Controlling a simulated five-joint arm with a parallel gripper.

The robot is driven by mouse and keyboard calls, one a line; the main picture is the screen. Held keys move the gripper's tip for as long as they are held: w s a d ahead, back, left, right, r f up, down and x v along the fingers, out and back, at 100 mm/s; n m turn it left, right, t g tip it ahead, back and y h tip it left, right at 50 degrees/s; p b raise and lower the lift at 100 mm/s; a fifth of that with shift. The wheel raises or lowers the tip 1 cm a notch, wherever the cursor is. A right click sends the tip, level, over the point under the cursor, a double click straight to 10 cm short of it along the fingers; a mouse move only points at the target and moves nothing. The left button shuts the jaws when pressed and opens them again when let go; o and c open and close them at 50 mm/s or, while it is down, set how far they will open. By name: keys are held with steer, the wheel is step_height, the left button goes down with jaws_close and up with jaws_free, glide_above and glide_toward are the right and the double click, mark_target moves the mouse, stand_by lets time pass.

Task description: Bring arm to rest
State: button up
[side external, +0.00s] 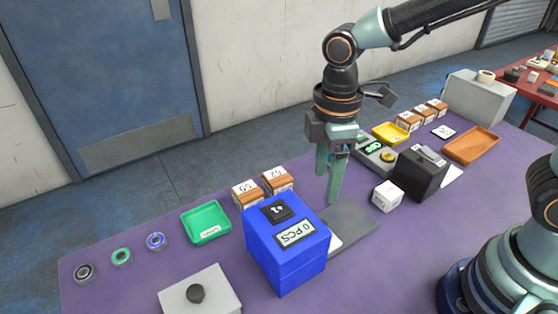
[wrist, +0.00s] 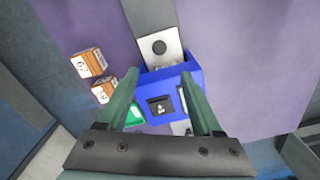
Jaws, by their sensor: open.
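My gripper (side external: 328,186) is open and empty, with its green fingers pointing down above the purple table, behind the blue box. In the wrist view my gripper (wrist: 160,84) has its two fingers spread apart, with the blue box (wrist: 160,79) seen between and beyond them. The blue box (side external: 288,262) stands on the table, bearing a "0 PCS" display and a dark panel on top. My arm comes in from the upper right and is bent down at the wrist.
Boxes labelled with numbers (side external: 262,188) stand behind the blue box. A green tray (side external: 206,222), several small rings (side external: 121,257) and a grey button box (side external: 200,292) are to the left. A grey pad (side external: 352,224), white cube (side external: 386,196), black box (side external: 420,175) and orange tray (side external: 471,146) are right.

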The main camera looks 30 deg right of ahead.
steer(key=d+r+m+t, duration=0.2)
steer(key=d+r+m, duration=0.2)
steer(key=d+m, duration=0.2)
steer(key=s+d+r+m+t, duration=0.1)
steer(key=d+r+m+t, duration=0.2)
steer(key=d+r+m, duration=0.2)
steer(key=d+m, duration=0.2)
steer(key=d, duration=0.2)
steer(key=shift+s+d+m+t, duration=0.25)
steer(key=shift+d+m+t, duration=0.05)
